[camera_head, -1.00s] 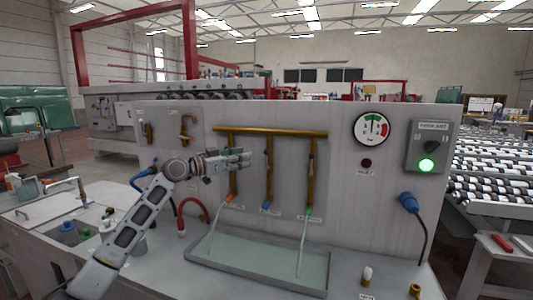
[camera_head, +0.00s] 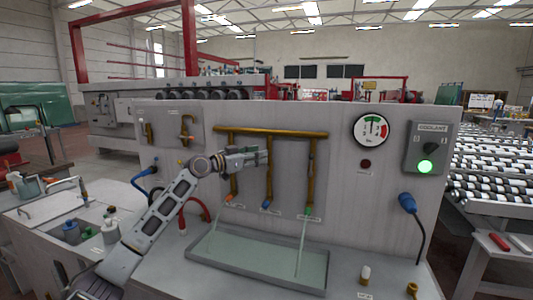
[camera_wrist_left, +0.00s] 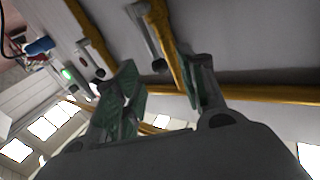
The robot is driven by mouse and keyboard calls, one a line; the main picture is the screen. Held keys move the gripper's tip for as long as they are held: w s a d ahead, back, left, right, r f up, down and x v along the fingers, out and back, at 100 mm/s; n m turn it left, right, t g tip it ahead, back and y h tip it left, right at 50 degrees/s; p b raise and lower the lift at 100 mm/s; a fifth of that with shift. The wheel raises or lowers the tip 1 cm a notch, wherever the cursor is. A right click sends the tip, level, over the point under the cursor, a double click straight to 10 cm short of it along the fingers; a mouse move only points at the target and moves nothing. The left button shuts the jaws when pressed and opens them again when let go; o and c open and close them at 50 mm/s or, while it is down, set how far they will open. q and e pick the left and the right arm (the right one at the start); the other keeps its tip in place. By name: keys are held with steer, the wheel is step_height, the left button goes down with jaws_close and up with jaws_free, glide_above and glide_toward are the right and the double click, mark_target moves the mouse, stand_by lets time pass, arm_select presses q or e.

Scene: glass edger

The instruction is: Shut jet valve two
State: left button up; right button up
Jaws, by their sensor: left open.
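Three brass drop pipes hang from a brass manifold (camera_head: 270,132) on the grey panel, with orange, blue and green nozzles. The middle pipe (camera_head: 269,183) ends in the blue nozzle (camera_head: 266,205); its valve area is largely hidden by my left gripper (camera_head: 264,157). In the left wrist view, my open gripper (camera_wrist_left: 163,88) has one finger on each side of a brass pipe (camera_wrist_left: 170,45). A grey lever (camera_wrist_left: 145,32) lies along that pipe. I cannot tell whether a finger touches it. My right gripper is out of view.
Pale streams fall from the orange nozzle (camera_head: 228,198) and green nozzle (camera_head: 308,211) into the tray (camera_head: 255,282); none shows under the blue one. A pressure gauge (camera_head: 371,130) and coolant box (camera_head: 431,148) with a lit green lamp are to the right.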

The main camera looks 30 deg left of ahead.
arm_select(q)
steer(key=p+x, duration=0.1)
steer(key=x, duration=0.3)
steer(key=shift+w+d, duration=0.15)
steer(key=shift+w, duration=0.2)
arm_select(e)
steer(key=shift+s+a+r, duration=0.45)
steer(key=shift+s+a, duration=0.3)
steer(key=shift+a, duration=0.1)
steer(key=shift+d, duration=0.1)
arm_select(q)
jaws_close()
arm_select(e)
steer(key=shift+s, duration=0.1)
